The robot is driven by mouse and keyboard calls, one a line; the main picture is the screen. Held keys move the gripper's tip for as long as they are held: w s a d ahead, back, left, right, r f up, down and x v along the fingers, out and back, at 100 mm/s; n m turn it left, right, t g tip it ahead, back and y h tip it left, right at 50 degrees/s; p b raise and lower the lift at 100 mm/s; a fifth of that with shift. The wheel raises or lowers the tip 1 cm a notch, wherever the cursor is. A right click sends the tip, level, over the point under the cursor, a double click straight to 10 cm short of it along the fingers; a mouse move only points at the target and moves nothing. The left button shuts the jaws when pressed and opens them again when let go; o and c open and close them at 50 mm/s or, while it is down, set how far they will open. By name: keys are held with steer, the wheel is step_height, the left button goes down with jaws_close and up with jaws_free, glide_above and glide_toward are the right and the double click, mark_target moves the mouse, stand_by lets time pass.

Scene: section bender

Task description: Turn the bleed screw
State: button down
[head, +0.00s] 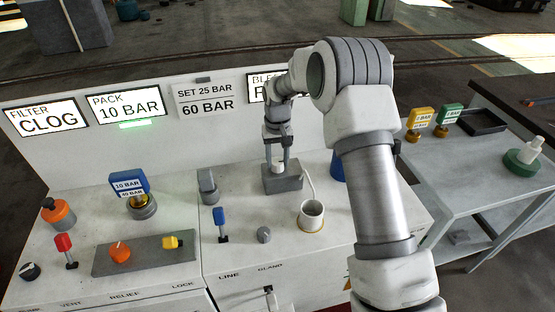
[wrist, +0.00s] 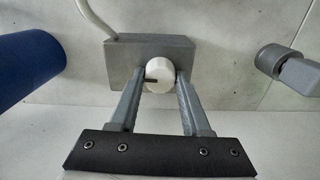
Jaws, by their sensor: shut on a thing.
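The bleed screw (wrist: 158,75) is a round white knob with a dark line on its face, seen in the wrist view. It sits on a grey block (wrist: 178,52) with a white tube (wrist: 95,15) leaving its upper left. My gripper (wrist: 159,80) is shut on the knob, one finger on each side. In the head view my gripper (head: 279,160) points down over the same grey block (head: 283,181). The knob is mostly hidden there by the fingers. The panel display above reads partly "BLE", with the rest behind my arm.
A white cup (head: 311,216) stands in front of the block, with the tube running toward it. A blue cylinder (wrist: 25,65) is close on the left in the wrist view. A grey fitting (head: 208,186) and a blue lever (head: 219,217) stand left of the block in the head view.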

mark_target(277, 162)
steer(key=n, duration=0.6)
stand_by(0.6)
steer(key=shift+c, duration=1.8)
jaws_free()
step_height(277, 162, up, 18)
steer(key=p, duration=0.1)
steer(key=shift+f+p, duration=0.25)
steer(key=shift+p, duration=0.1)
